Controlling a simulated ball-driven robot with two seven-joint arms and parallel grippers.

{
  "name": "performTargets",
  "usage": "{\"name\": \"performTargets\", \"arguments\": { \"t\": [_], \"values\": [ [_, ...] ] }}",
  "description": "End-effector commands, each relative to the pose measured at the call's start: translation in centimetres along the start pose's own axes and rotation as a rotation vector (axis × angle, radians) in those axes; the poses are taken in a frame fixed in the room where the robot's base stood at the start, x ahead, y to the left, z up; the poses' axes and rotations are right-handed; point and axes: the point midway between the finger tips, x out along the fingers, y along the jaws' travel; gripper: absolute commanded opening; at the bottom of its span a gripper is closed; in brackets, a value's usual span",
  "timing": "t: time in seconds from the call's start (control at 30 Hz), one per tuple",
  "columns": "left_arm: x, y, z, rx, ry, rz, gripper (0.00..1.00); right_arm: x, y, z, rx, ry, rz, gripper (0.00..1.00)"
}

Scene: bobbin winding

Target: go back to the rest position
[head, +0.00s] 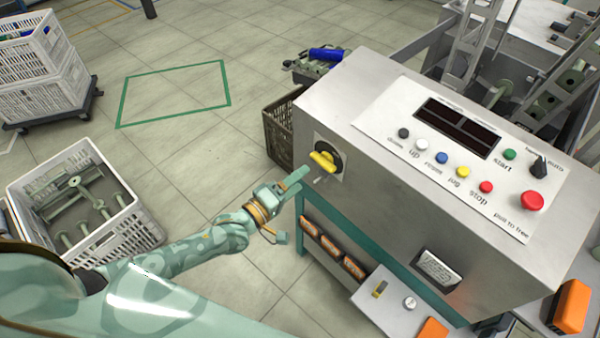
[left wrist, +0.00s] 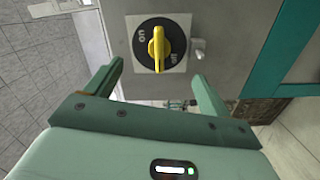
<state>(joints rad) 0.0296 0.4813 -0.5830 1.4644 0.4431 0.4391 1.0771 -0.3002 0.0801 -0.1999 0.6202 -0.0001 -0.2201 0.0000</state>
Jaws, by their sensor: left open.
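My left gripper (head: 290,205) is open and empty, beside the side face of the grey control box (head: 375,85). In the left wrist view its two fingers (left wrist: 158,88) stand apart, below a yellow rotary switch (left wrist: 156,48) on a black round plate. In the head view the yellow switch (head: 322,160) sits just beyond the fingertips. I see a gap between the fingers and the knob in the left wrist view. My left arm (head: 190,247) reaches in from the lower left. My right gripper is not in view.
A white crate (head: 140,215) with metal parts stands on the floor at left; stacked crates (head: 85,65) stand behind it. A dark crate (head: 272,130) is beside the control box. A small shelf (head: 365,300) juts out below. The floor with a green outline (head: 122,105) is clear.

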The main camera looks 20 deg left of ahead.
Motion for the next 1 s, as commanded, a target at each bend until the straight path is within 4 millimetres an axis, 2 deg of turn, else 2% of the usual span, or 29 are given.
{"name": "performTargets", "arguments": {
  "t": [0.23,0.33,0.37,0.47,0.5,0.57,0.6,0.67,0.7,0.77,0.8,0.83,0.9,1.0],
  "values": [
    [0.0,0.0,0.0,0.005,0.000,0.000,0.82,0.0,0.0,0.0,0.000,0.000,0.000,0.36],
    [0.0,-0.3,0.2,0.099,-0.011,-0.016,0.82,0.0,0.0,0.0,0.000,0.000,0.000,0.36],
    [-0.1,-0.9,0.4,0.172,-0.025,-0.039,0.82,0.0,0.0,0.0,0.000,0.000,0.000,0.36],
    [-1.6,-6.9,-0.2,0.536,-0.100,-0.213,0.82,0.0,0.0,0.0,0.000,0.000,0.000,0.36],
    [-2.9,-10.0,-0.3,0.671,-0.143,-0.301,0.82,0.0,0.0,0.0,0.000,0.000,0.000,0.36],
    [-5.7,-14.8,-0.1,0.845,-0.230,-0.437,0.82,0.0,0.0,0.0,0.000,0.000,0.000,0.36],
    [-8.0,-17.9,0.3,0.940,-0.299,-0.522,0.82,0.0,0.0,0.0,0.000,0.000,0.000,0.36],
    [-11.8,-21.9,1.3,1.052,-0.415,-0.637,0.82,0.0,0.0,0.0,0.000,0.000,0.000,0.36],
    [-14.5,-24.2,2.2,1.108,-0.499,-0.706,0.82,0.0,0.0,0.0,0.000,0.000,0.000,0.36],
    [-18.9,-27.2,3.9,1.166,-0.629,-0.794,0.82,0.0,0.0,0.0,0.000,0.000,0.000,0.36],
    [-22.0,-28.9,5.3,1.189,-0.719,-0.846,0.82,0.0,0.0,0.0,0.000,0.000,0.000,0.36],
    [-24.2,-30.0,6.4,1.200,-0.785,-0.879,0.82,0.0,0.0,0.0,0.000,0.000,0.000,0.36],
    [-29.5,-31.8,9.3,1.198,-0.929,-0.943,0.82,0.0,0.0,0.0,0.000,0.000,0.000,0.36],
    [-36.0,-32.9,13.5,1.143,-1.081,-1.007,0.82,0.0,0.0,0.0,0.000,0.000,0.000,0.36]
  ]
}}
